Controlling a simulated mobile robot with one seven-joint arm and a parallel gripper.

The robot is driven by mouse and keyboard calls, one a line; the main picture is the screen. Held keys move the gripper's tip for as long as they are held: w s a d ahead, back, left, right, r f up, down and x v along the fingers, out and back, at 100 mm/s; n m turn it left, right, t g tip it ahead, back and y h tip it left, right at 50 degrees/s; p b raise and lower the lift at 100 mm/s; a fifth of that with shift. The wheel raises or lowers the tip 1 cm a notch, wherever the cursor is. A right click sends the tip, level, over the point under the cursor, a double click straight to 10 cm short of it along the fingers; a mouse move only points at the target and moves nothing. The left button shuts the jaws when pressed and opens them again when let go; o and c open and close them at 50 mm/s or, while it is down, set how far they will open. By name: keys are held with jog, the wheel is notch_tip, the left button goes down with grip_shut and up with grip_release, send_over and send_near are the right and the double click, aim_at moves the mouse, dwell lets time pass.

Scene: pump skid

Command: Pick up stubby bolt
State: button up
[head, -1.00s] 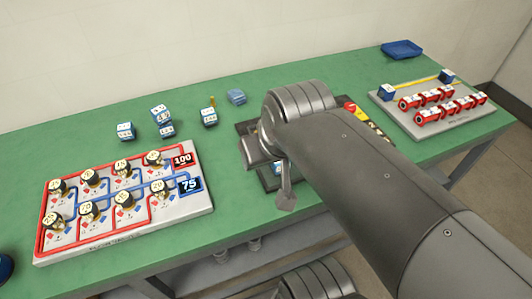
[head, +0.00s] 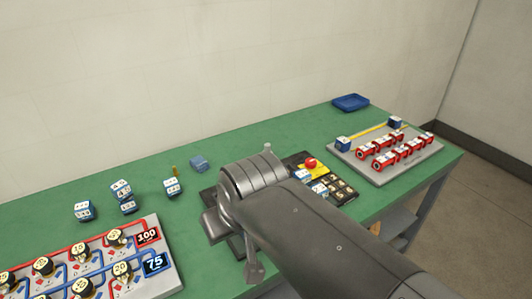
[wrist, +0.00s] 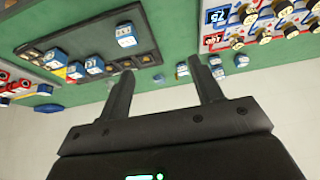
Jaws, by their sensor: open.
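I cannot single out the stubby bolt with certainty. A small brass-coloured upright piece (head: 175,170) stands beside a blue-and-white block (head: 173,187) behind the dark tray in the head view. It is too small to identify. My gripper (wrist: 160,68) is open and empty in the wrist view, its two fingers apart above the green table. In the head view my arm and wrist hide much of the dark tray and whatever lies under them. Labelled blue-and-white blocks sit in that tray (wrist: 145,18) in the wrist view.
A board with red and blue lines (head: 172,278) lies front left. A grey board with red parts (head: 372,172) and a blue dish (head: 351,102) are at the right. A red button (head: 312,163) stands at the tray.

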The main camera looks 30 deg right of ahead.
jog(key=shift+o, duration=0.4)
jog(key=shift+o, duration=0.8)
